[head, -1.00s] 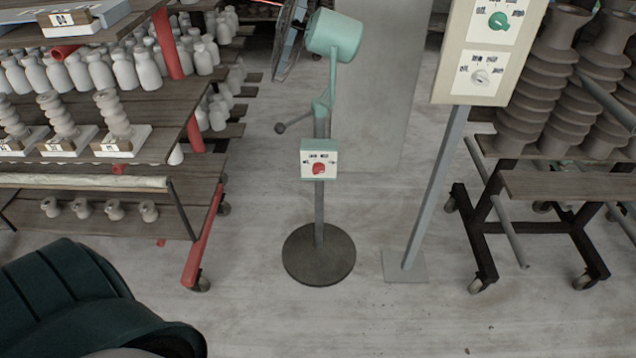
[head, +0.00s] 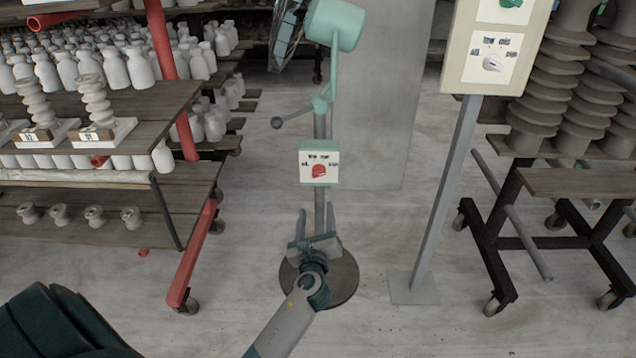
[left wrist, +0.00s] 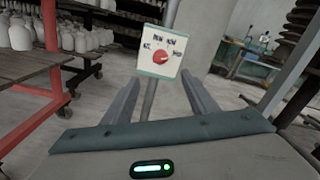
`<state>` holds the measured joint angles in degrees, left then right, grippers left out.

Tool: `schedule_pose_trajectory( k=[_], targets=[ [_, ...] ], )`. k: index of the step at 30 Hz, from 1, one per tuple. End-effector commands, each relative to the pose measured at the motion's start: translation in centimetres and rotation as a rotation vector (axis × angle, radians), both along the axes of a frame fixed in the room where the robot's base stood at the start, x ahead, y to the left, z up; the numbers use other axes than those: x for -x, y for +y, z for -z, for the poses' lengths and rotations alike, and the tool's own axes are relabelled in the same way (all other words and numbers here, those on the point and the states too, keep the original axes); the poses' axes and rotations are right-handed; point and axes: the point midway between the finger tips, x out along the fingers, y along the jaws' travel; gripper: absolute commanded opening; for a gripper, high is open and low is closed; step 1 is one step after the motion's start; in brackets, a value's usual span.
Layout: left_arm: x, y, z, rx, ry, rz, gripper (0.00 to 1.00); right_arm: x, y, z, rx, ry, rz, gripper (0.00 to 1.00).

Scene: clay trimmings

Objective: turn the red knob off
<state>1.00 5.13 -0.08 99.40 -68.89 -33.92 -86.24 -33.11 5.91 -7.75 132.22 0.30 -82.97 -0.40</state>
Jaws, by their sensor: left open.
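The red knob (head: 319,171) sits on the white face of a small green-edged control box (head: 305,160) on the stand of a green fan (head: 336,27). It also shows in the left wrist view, where the knob (left wrist: 163,57) is on the box (left wrist: 158,70) straight ahead, with small labels around it. My left gripper (head: 316,212) is open and empty, below the box and in front of the stand's pole. Its two fingers (left wrist: 165,100) point toward the box, apart from it. My right gripper is not in view.
Shelving with white bottles (head: 80,65) is at the left. A wheeled rack (head: 560,182) is at the right. The floor between is clear.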

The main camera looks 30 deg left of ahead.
Motion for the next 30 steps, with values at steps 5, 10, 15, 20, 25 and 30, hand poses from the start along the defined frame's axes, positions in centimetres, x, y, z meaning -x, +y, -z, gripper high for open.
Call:
schedule_pose_trajectory(
  k=[5,10,15,20,25,30],
  targets=[
    [0.0,0.0,-0.2,-0.007,0.0,-0.001,0.53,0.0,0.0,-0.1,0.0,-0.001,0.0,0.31],
    [-0.1,0.0,-0.1,-0.005,0.001,0.0,0.53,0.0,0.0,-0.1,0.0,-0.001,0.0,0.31],
    [-0.5,0.3,-0.1,-0.005,-0.001,0.0,0.53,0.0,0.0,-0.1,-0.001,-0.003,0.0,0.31],
    [-1.8,1.0,-0.1,-0.005,-0.001,0.001,0.53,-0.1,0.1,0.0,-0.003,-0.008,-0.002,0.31],
    [-3.9,2.4,-0.1,-0.004,-0.001,0.0,0.53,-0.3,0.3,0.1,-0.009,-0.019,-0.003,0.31],
    [-6.5,4.0,-0.1,-0.004,-0.001,-0.001,0.53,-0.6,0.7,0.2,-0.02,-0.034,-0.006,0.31]
  ],
)
